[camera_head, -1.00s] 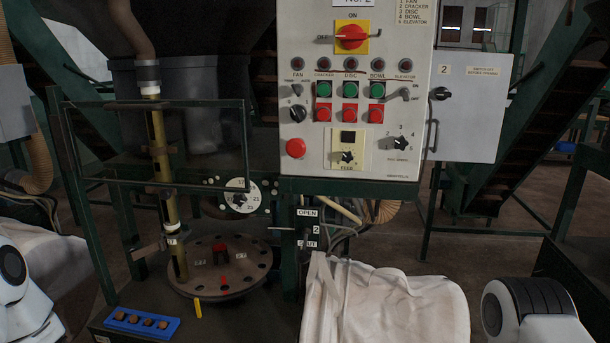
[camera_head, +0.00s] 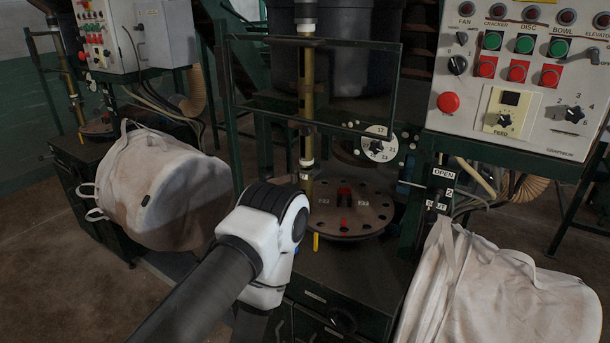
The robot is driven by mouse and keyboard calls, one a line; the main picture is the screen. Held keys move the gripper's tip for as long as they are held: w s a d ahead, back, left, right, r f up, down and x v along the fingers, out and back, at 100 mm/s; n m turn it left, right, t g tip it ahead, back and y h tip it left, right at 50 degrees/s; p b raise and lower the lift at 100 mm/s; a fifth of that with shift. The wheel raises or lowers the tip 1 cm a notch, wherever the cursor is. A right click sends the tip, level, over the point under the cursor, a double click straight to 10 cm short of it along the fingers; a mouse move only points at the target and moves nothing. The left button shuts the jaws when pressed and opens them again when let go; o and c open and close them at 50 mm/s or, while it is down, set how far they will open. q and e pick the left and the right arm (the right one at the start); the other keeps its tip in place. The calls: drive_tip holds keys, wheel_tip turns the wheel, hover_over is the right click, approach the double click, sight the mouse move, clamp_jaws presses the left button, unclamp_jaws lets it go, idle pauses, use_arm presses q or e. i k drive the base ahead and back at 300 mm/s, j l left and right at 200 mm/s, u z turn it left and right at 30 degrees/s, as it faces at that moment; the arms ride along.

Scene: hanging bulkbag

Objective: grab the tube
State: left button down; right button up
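A brass-coloured upright tube (camera_head: 308,95) stands behind a dark framed clear panel, left of the control panel. Its lower end comes down beside a round dark plate with holes (camera_head: 350,210). I cannot tell for sure that this is the task's tube. My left arm reaches in from the bottom, with its white joint in front of the machine and left of the round plate. My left gripper does not show. My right arm and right gripper are out of view.
A control panel (camera_head: 515,85) with coloured buttons is at upper right. One pale fabric bag (camera_head: 505,295) is at lower right, another (camera_head: 160,195) hangs at left by a second machine. A numbered dial (camera_head: 379,144) sits beside the tube. Bare floor (camera_head: 40,270) shows at lower left.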

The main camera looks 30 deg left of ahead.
sight(306, 173)
drive_tip(key=j+z, duration=0.15)
drive_tip(key=j, duration=0.35)
drive_tip(key=i+j+z, duration=0.2)
drive_tip(key=j, duration=0.35)
drive_tip(key=k+j+z, duration=0.15)
drive_tip(key=j, duration=0.35)
drive_tip(key=j+z, duration=0.2)
drive_tip(key=j, duration=0.35)
drive_tip(key=k+j+z, duration=0.15)
drive_tip(key=j, duration=0.35)
drive_tip(key=j+z, duration=0.15)
drive_tip(key=j, duration=0.4)
drive_tip(key=k+j+z, duration=0.2)
drive_tip(key=j, duration=0.3)
drive_tip(key=i+j+z, duration=0.1)
drive_tip(key=j, duration=0.3)
drive_tip(key=i+j+z, duration=0.15)
drive_tip(key=j, duration=0.2)
drive_tip(key=i+j+z, duration=0.1)
drive_tip(key=j, duration=0.3)
drive_tip(key=i+j+z, duration=0.1)
drive_tip(key=j, duration=0.3)
